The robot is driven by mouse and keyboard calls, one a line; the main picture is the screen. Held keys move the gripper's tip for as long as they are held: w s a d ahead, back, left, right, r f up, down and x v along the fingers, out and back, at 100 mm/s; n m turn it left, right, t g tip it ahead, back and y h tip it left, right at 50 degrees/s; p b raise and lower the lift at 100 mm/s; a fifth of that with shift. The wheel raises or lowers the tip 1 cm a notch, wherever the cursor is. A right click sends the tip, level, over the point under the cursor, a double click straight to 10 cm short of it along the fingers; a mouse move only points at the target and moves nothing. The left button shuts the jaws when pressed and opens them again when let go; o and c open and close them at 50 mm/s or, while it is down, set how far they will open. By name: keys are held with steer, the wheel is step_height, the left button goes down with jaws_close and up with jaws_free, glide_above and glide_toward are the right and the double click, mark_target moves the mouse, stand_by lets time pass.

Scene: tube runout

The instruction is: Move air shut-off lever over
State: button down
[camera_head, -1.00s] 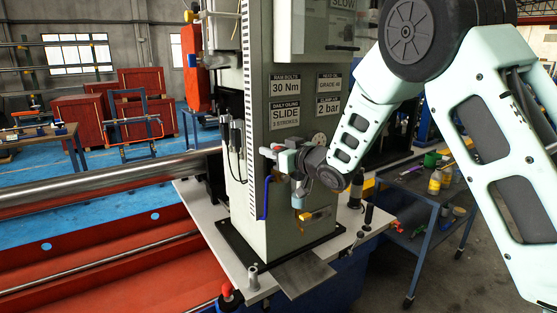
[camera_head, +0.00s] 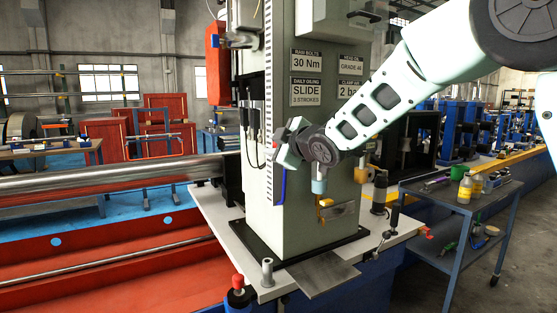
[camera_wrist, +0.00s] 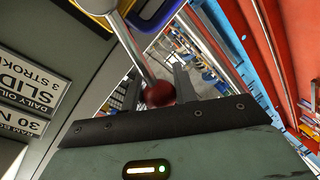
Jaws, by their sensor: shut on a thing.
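A steel lever rod (camera_wrist: 135,50) with a dark red ball knob (camera_wrist: 160,93) runs down from the upper left in the wrist view. The knob sits between the two fingers of my gripper (camera_wrist: 158,88), which is shut on it. In the head view my gripper (camera_head: 284,146) is at the left front edge of the grey-green column (camera_head: 330,215), below the printed signs. Only a small red spot shows at its tip, and most of the lever is hidden there by my gripper and wrist.
A blue handle (camera_head: 281,186) hangs just below my gripper, and a yellow fitting (camera_head: 324,203) is lower on the column. A long steel tube (camera_head: 110,177) runs left. A tool cart (camera_head: 455,205) stands at right. Black cables (camera_head: 250,125) hang left of the column.

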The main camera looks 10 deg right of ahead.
steer(key=f+n+b, duration=0.1)
steer(key=b, duration=0.1)
steer(key=f+n+b, duration=0.1)
steer(key=b, duration=0.2)
steer(key=f+n+b, duration=0.1)
steer(key=b, duration=0.1)
steer(key=shift+a+f+h+b, duration=0.1)
steer(key=shift+a+h+b, duration=0.2)
steer(key=shift+h+b, duration=0.1)
steer(key=shift+s, duration=0.1)
steer(key=c, duration=1.1)
jaws_free()
steer(key=b+v, duration=0.5)
steer(key=v, duration=1.2)
steer(key=shift+s+b, duration=0.25)
steer(key=shift+b, duration=0.15)
